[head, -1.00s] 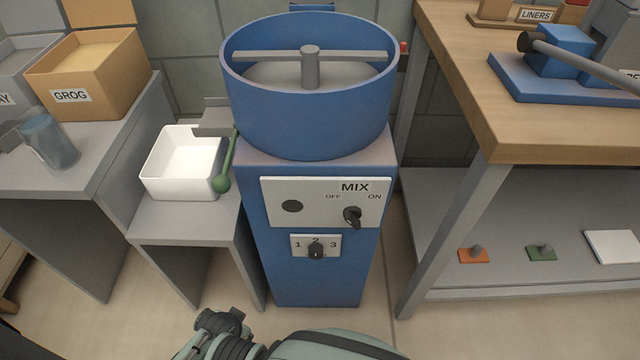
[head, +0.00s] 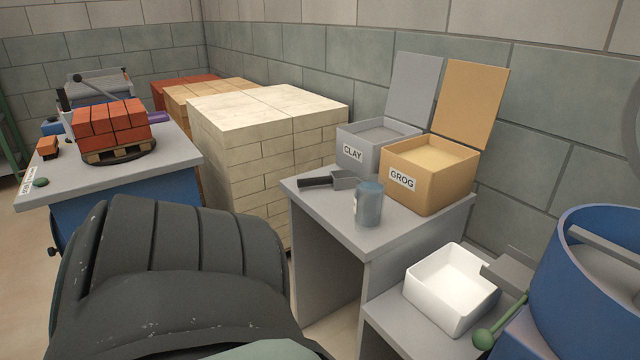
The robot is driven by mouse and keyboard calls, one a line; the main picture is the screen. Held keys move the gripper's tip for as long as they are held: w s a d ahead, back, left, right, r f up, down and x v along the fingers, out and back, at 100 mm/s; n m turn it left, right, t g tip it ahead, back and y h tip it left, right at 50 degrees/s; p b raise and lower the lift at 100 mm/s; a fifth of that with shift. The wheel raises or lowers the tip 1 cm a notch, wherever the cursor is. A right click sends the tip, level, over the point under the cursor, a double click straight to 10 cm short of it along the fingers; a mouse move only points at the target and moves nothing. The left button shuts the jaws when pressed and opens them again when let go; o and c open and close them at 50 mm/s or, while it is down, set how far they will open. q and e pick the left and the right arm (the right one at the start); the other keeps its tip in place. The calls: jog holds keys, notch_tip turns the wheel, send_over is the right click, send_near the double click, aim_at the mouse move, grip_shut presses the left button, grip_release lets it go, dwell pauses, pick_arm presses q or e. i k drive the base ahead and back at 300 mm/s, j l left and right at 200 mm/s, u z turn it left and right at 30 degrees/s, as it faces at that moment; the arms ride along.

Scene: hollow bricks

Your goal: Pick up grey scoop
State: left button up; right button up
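The grey scoop (head: 343,180) lies on the grey table, its dark handle pointing left. It rests in front of the grey CLAY bin (head: 352,154) and to the left of a translucent blue-grey cup (head: 368,205). Neither of my grippers shows in the head view. A large dark ribbed part of my own body fills the lower left and is apart from the scoop in the picture.
The tan GROG bin (head: 432,178) stands right of CLAY, both lids up. A white tray (head: 450,290) and the blue mixer (head: 590,275) are at lower right. Pale brick stacks (head: 265,135) stand behind left. A table (head: 165,172) at left holds red bricks (head: 112,122).

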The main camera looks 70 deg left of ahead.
aim_at(345, 179)
jog(key=u, duration=2)
jog(key=z, duration=1.65)
jog(key=j+u, duration=0.1)
jog(key=u, duration=1.5)
